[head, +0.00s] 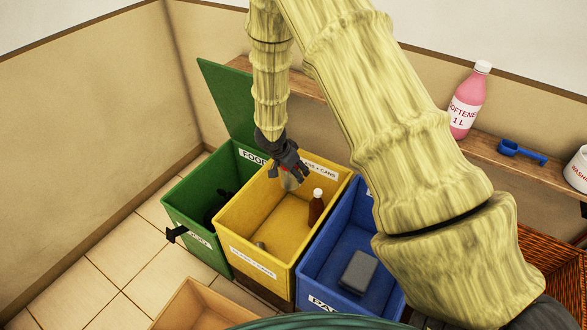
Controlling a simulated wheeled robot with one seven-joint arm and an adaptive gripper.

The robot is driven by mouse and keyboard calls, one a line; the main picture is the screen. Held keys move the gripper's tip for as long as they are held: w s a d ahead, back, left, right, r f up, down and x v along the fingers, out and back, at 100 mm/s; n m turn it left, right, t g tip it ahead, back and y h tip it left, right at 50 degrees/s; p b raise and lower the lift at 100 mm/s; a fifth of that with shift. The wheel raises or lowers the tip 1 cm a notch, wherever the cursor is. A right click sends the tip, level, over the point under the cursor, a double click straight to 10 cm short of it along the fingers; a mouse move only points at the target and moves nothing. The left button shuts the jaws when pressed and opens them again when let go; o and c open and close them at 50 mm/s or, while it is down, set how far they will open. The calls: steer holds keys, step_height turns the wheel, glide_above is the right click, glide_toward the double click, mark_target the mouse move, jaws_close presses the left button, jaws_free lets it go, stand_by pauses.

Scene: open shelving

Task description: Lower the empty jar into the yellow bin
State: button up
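The yellow bin (317,258), labelled for glass and cans, stands open between the green and blue bins. My gripper (293,172) points down inside the bin's outline, near its back left part. Its dark fingers are closed around a small pale jar (291,183), mostly hidden by them. The jar shows just below the fingers, above the bin floor; I cannot tell the exact gap. A brown bottle (316,207) stands in the bin at the right, and a small greyish item (260,245) lies near the front wall.
The green food bin (190,222), its lid raised, is on the left. The blue bin (326,270) on the right holds a grey block (358,272). A wooden shelf (478,147) behind carries a pink softener bottle (468,102) and a blue scoop (521,152). A cardboard box (195,308) is in front.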

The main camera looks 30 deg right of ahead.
step_height(320, 180, down, 29)
steer(key=b, duration=1.1)
steer(key=shift+b, duration=0.35)
stand_by(5.1)
